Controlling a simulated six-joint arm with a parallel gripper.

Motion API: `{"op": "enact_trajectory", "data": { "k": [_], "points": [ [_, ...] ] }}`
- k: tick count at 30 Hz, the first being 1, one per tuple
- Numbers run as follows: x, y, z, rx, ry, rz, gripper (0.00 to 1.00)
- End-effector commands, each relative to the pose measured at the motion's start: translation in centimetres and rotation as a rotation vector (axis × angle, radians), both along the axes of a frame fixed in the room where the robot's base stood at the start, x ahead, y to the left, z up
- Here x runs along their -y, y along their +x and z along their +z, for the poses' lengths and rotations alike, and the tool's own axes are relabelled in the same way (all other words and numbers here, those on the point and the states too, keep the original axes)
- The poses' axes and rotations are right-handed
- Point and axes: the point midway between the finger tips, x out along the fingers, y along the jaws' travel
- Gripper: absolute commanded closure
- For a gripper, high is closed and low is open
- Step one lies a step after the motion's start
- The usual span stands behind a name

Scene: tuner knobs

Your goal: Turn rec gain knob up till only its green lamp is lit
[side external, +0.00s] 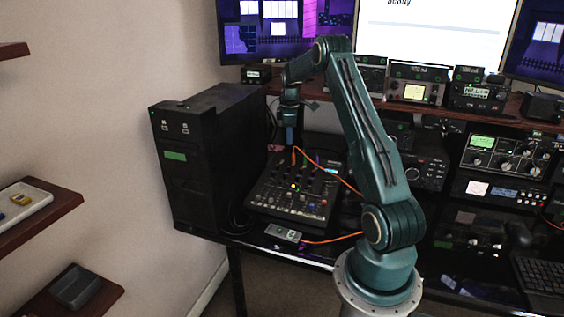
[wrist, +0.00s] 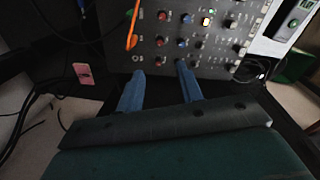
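The mixer panel (side external: 262,197) lies on the desk with rows of small knobs, orange cables and a few lit spots. In the wrist view the panel (wrist: 222,48) fills the upper middle, with red, blue and pale knobs and lit lamps (wrist: 207,18) near its top right. I cannot read the labels, so I cannot tell which knob is rec gain. My gripper (wrist: 159,68) is open, its two blue fingers apart and empty, just short of the panel's near edge. In the side view my gripper (side external: 289,141) points down above the panel's far end.
A black computer tower (side external: 187,160) stands left of the mixer. An orange cable (wrist: 132,25) rises from the panel near the left finger. A small grey device (side external: 284,233) lies at the desk's front edge. A shelf of radio gear (side external: 420,88) is behind. A pink card (wrist: 84,74) lies beside the panel.

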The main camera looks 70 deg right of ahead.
Motion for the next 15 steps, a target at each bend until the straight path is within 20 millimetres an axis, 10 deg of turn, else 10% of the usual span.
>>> {"op": "enact_trajectory", "data": {
  "k": [15],
  "points": [
    [0.5,0.2,-6.5,-0.002,0.003,-0.001,0.63]
  ]
}}
